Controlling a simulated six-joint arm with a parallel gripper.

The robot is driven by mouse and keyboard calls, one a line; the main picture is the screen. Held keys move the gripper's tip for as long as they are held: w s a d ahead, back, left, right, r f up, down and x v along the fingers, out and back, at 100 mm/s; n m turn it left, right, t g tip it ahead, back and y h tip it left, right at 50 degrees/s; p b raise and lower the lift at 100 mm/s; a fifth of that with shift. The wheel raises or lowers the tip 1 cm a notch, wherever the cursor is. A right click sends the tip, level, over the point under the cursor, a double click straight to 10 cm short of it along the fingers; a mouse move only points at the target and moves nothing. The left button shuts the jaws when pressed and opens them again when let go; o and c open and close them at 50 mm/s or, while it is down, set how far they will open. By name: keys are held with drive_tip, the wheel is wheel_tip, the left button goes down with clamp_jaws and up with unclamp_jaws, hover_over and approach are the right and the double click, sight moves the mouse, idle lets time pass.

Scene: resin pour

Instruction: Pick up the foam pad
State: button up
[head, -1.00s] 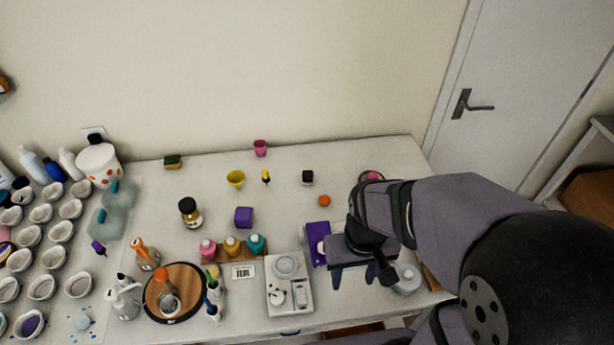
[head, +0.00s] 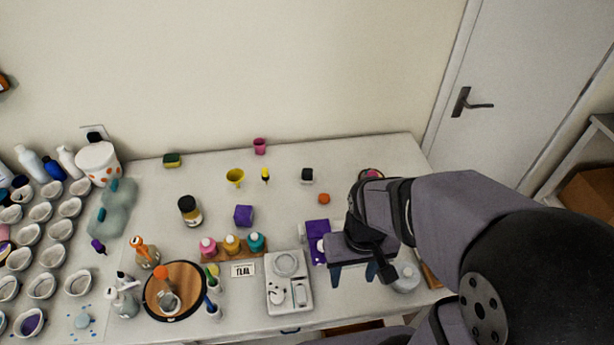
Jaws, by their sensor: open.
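I cannot tell for certain which thing is the foam pad. A small sponge-like block (head: 172,160), green and yellow, lies at the back left of the table. A small dark block (head: 307,175) with a pale lower face sits at the back, right of the middle. My gripper (head: 358,280) is at the front right, with its two fingers spread and nothing seen between them. It is well away from both blocks. My gripper and wrist hide part of the table beneath them.
A purple block (head: 244,216), a dark jar (head: 189,210) and a yellow cup (head: 235,178) stand mid-table. A scale (head: 289,293) and a purple flat item (head: 316,234) are left of my gripper. Several white cups crowd the left. The back right is mostly clear.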

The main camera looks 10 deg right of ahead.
drive_tip(key=shift+r, duration=0.1)
wheel_tip(320, 180, up, 4)
drive_tip(key=n+t+h+b, duration=0.3)
drive_tip(key=n+t+b, duration=1)
drive_tip(key=n+b, duration=1.75)
hover_over(308, 175)
drive_tip(key=s+p, duration=0.2)
drive_tip(key=p, duration=0.2)
drive_tip(key=n, duration=0.3)
drive_tip(key=f, duration=2)
drive_tip(key=shift+s+a+f, duration=0.2)
drive_tip(key=shift+s+a, duration=0.05)
drive_tip(key=shift+a, duration=0.05)
drive_tip(key=shift+w, duration=0.1)
